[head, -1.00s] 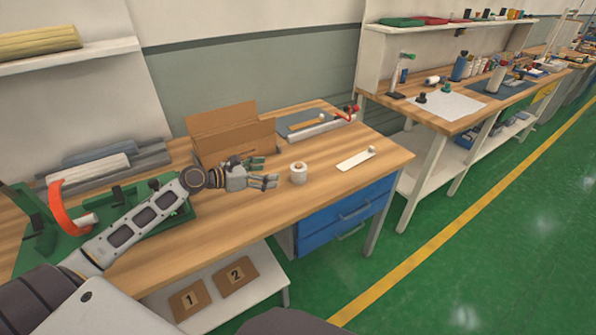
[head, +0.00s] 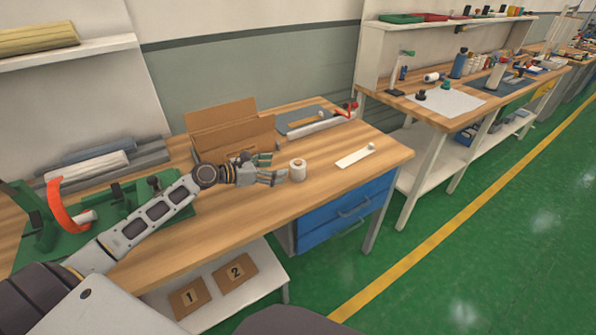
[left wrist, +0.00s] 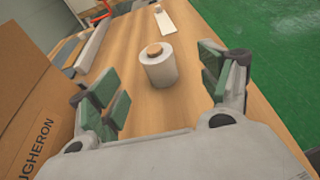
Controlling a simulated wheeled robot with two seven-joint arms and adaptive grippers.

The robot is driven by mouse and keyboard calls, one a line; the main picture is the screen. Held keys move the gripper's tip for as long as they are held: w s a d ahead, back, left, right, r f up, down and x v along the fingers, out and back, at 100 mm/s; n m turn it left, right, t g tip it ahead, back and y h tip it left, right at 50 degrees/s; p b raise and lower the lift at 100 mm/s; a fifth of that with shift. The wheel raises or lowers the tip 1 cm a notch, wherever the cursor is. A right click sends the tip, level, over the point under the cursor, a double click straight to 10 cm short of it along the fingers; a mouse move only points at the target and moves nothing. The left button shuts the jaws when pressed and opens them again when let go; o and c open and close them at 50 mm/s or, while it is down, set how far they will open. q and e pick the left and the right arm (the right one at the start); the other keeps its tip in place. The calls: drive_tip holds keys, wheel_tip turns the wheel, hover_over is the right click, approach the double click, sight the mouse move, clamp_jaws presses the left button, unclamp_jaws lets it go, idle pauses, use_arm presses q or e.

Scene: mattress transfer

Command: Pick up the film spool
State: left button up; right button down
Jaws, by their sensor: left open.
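The film spool (head: 298,170) is a white roll with a brown core and stands upright on the wooden workbench (head: 335,190). My left gripper (head: 278,170) is just to the left of it, with its fingers pointing at it. In the left wrist view the spool (left wrist: 159,66) stands ahead of the palm, between the lines of the two open green-padded finger pairs. The left gripper (left wrist: 162,95) is open and holds nothing. My right gripper is in neither view.
An open cardboard box (head: 225,130) stands behind the left gripper; it also shows close on the left in the left wrist view (left wrist: 30,100). A white strip (head: 355,157) lies to the right of the spool. The bench is bare around the spool's front.

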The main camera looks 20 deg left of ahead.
sight(296, 165)
use_arm(q)
drive_tip(key=shift+x, duration=2.7)
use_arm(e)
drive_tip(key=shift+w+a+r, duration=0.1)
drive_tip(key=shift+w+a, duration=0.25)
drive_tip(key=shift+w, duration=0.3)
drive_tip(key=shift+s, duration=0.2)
use_arm(q)
drive_tip(key=shift+w+f, duration=0.1)
drive_tip(key=shift+w, duration=0.05)
